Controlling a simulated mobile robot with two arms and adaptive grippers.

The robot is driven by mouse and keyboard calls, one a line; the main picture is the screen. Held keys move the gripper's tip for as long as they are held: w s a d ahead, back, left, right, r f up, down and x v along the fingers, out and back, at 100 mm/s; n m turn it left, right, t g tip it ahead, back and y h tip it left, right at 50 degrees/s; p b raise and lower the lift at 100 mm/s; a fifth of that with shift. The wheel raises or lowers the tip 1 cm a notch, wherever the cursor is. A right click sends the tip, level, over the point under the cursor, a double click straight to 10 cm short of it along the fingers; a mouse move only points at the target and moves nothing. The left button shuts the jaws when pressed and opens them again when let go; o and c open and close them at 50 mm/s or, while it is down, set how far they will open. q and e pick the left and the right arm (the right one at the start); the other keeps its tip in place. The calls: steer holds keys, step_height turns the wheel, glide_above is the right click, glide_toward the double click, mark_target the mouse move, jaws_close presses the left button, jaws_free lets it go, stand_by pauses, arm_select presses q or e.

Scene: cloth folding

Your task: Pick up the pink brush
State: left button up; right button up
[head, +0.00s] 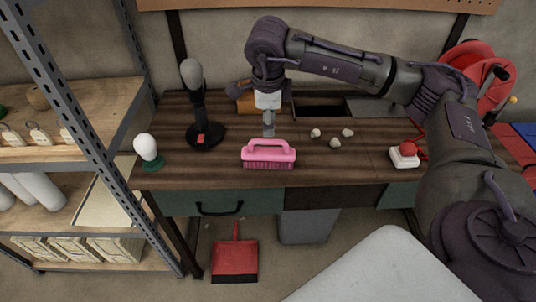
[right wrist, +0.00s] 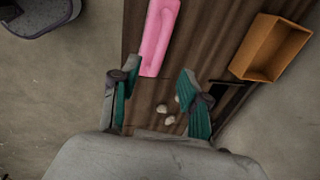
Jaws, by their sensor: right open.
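The pink brush (head: 268,155) lies on the wooden table near its front edge, handle up and bristles down. It also shows in the right wrist view (right wrist: 159,38), ahead of the fingers. My right gripper (head: 268,130) is over the table just behind the brush in the head view, pointing down. In the right wrist view its two green-padded fingers (right wrist: 157,88) are spread apart with nothing held between them. The brush's near end shows close to the left finger there; I cannot tell the exact height gap. My left gripper is not in view.
A dark stand (head: 205,134) is left of the brush, and a white bulb on a green base (head: 146,148) is farther left. Several pale lumps (head: 333,142) lie to the right. An orange box (right wrist: 271,48) and a red-button box (head: 404,156) are also on the table.

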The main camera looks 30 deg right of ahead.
mark_target(269, 140)
steer(key=f, duration=0.3)
steer(key=shift+w+d+f, duration=0.25)
steer(key=shift+w+f, duration=0.05)
steer(key=shift+f, duration=0.05)
steer(key=f, duration=0.1)
steer(key=f+p, duration=0.1)
steer(key=f, duration=0.1)
steer(key=f+p, duration=0.1)
steer(key=shift+w+d+f, duration=0.25)
steer(key=shift+w+f, duration=0.05)
steer(key=shift+w, duration=0.05)
steer(key=shift+w+f, duration=0.1)
steer(key=shift+f, duration=0.3)
steer(key=shift+c, duration=0.3)
jaws_close()
